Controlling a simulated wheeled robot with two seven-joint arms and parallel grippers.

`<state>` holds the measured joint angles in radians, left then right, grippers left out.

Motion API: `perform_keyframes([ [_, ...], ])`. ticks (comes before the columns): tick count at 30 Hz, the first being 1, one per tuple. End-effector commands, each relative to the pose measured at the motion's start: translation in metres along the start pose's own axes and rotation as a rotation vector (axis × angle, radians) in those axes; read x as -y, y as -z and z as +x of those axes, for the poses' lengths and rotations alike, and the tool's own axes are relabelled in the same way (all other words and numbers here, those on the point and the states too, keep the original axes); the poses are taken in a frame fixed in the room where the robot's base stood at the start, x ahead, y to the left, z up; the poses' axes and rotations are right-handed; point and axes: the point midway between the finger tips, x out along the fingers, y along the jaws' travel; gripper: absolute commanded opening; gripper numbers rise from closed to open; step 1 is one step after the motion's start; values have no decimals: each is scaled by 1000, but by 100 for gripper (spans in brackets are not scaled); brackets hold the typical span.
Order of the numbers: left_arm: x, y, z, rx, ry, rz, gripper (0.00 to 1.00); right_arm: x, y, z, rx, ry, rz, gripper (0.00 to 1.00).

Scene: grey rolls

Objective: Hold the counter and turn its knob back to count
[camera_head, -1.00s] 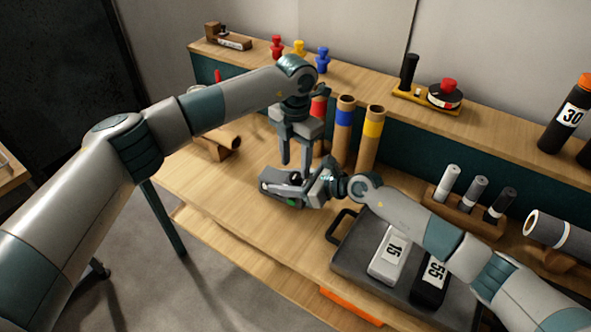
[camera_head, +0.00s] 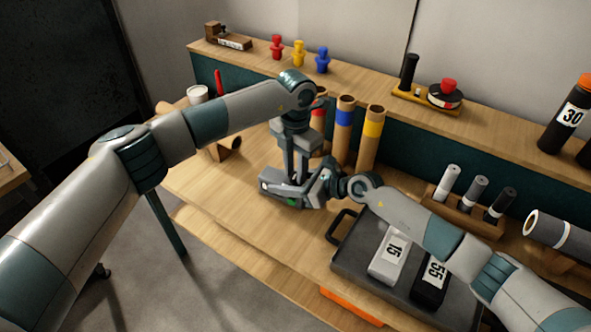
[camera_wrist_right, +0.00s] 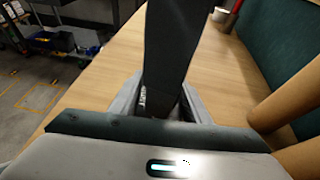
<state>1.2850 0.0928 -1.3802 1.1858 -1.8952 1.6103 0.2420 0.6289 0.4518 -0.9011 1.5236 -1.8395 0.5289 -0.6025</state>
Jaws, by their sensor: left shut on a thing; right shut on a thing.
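The counter (camera_head: 277,188) is a small grey-and-black box with a green spot low on its front, near the middle of the table. My right gripper (camera_head: 311,192) is shut on its right end. My left gripper (camera_head: 297,174) points straight down from above and is shut at the counter's top, where the knob is hidden by the fingers. In the right wrist view, a dark upright part, apparently my left gripper's finger, covers most of the counter, and my right gripper's jaws (camera_wrist_right: 160,105) show on either side. The counter's digits cannot be read.
Cardboard tubes with red, blue (camera_head: 343,125) and yellow (camera_head: 371,135) bands stand just behind the grippers. A dark tray (camera_head: 345,262) with blocks marked 15 and 55 lies to the right under my right arm. The table's front left is clear.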

Motion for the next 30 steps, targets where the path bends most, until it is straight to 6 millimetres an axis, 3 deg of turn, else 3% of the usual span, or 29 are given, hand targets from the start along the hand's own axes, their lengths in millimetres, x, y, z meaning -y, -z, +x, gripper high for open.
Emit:
perform_keyframes([
  [7, -1, 0, -1, 1, -2, 109, 3, 0, 0, 0, -1, 0, 0, 12],
  [15, 0, 0, -1, 1, -1, 117, 3, 0, 0, 0, -1, 0, 0, 12],
  [16, 0, 0, -1, 1, -1, 117, 30, 0, 0, 0, -1, 0, 0, 12],
  [18, 0, 0, -1, 1, -1, 117, 45, 0, 0, 0, -1, 0, 0, 12],
  [30, 0, 0, -3, 1, 0, 116, 45, 0, 1, 0, -1, 0, 0, 12],
])
